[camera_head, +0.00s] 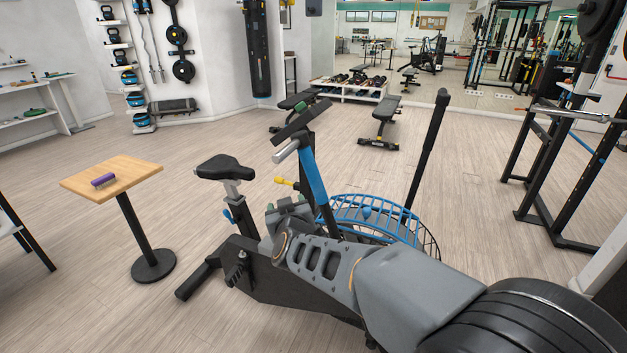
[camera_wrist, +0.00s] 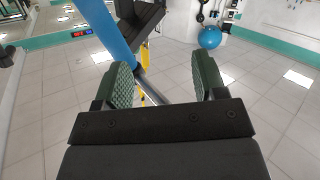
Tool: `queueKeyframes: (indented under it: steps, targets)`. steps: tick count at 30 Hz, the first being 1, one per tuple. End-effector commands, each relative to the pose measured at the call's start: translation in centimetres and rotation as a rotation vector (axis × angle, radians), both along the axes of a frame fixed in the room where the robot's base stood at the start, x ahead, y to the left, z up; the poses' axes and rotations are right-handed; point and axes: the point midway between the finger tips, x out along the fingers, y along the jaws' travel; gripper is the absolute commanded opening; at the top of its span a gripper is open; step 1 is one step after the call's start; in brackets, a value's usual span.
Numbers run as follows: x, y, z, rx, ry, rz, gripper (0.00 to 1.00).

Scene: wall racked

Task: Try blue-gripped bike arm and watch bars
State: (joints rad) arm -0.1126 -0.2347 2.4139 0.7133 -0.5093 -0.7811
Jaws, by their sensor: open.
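The exercise bike stands in the middle of the head view, with a black seat (camera_head: 225,167), a blue wire fan cage (camera_head: 372,214) and a blue upright (camera_head: 313,178). A bare grey handle end (camera_head: 286,151) juts left near the upright's top. A tall dark bike arm (camera_head: 428,150) rises at the right; I cannot make out a blue grip on it. My gripper (camera_head: 285,204) is near the upright, between seat and cage. In the wrist view my gripper (camera_wrist: 164,77) is open with green pads and nothing between them. A blue tube (camera_wrist: 108,32) passes beyond the left finger.
A small wooden-topped table (camera_head: 130,174) with a purple object (camera_head: 103,180) stands left of the bike. A rack (camera_head: 560,170) stands at the right and benches (camera_head: 380,124) behind. Floor between them is clear.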

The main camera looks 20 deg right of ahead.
Motion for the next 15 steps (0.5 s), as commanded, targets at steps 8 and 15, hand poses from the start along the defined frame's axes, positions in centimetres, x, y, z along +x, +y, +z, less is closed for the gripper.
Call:
queueKeyframes:
  steps: [8, 15]
  targets:
    - [0.2, -3.7, 0.2, -0.171, -0.116, -0.261, 0.65]
    - [1.7, -5.6, 0.3, -0.209, -0.128, -0.32, 0.65]
